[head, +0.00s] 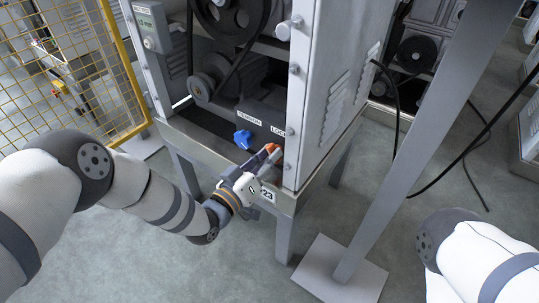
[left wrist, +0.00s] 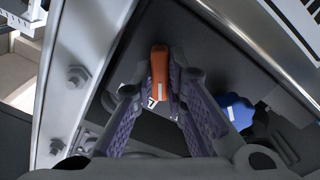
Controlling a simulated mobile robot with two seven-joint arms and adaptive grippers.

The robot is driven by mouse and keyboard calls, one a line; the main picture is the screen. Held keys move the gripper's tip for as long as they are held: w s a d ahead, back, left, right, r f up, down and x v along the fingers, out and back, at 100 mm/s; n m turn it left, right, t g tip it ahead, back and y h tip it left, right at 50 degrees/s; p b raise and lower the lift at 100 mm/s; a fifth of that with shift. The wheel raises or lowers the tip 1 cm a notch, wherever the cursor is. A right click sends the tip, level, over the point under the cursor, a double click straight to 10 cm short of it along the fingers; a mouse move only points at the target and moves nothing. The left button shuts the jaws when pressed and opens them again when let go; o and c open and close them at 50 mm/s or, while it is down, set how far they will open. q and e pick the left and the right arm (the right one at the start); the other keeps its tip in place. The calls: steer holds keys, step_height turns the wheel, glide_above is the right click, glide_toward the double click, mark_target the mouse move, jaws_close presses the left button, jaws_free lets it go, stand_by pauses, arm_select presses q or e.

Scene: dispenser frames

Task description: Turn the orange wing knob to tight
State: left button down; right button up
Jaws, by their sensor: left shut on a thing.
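The orange wing knob (head: 270,149) is on the front of the dispenser frame, near its right corner post, below a label that reads "LOC" where it is cut off. My left gripper (head: 262,158) reaches it from below left and is shut on it. In the left wrist view, the orange wing (left wrist: 159,72) stands upright between the two fingers of my left gripper (left wrist: 156,95). A marked tag shows just under the wing, but its writing is mostly hidden. My right arm shows at the lower right, with its gripper out of view.
A blue knob (head: 243,139) sits close to the left under a "TENSION" label; it also shows in the left wrist view (left wrist: 234,110). The metal corner post (left wrist: 77,75) is close on the other side. A slanted grey post (head: 405,150) stands to the right. A yellow mesh fence (head: 90,75) is at left.

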arm_select(q)
steer(key=m+p, duration=0.1)
steer(key=m, duration=0.5)
steer(key=shift+d+r, duration=0.1)
steer(key=shift+m, duration=0.3)
stand_by(0.4)
steer(key=c, duration=1.6)
jaws_free()
steer(key=v, duration=1.2)
